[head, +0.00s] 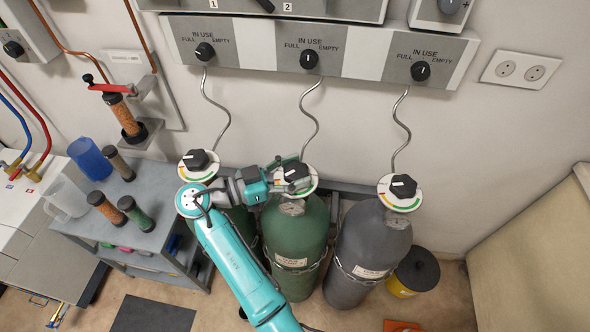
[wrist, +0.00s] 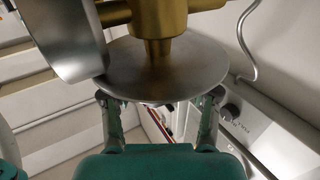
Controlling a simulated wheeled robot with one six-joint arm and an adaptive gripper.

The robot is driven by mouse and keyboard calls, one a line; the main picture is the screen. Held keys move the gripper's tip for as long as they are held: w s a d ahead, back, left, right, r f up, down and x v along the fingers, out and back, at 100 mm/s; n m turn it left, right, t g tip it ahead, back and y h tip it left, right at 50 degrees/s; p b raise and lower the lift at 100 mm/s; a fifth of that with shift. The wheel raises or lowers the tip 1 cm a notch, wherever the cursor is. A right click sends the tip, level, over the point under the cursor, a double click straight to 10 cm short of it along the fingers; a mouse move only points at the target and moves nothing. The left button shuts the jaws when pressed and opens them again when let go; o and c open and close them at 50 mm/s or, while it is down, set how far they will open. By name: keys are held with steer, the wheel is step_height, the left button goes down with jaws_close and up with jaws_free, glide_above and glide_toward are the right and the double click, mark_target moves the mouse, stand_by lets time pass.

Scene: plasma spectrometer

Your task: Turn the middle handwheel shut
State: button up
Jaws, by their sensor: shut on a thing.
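The middle handwheel (head: 297,171) is a black knob on a white dial with coloured marks, on top of the middle green cylinder (head: 297,225). My gripper (head: 284,174) reaches it from the left and is shut on it. In the wrist view, my gripper's two fingers (wrist: 159,102) are spread, with their tips at the far side of a round metal disc (wrist: 165,75) on a brass valve (wrist: 158,20). The disc hides the knob between the fingertips there.
The left handwheel (head: 197,161) stands close to my wrist; the right handwheel (head: 403,186) sits on a grey cylinder (head: 372,245). A grey cart (head: 155,238) with bottles stands left. A yellow bin (head: 402,290) stands right.

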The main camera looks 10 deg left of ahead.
mark_target(295, 170)
steer(key=shift+d+f+m+g+h, duration=0.1)
steer(key=shift+f+m+g+h, duration=0.1)
steer(key=shift+m+g+h, duration=0.4)
steer(key=o, duration=1.2)
steer(key=shift+r, duration=0.1)
step_height(295, 170, up, 10)
steer(key=shift+f, duration=0.1)
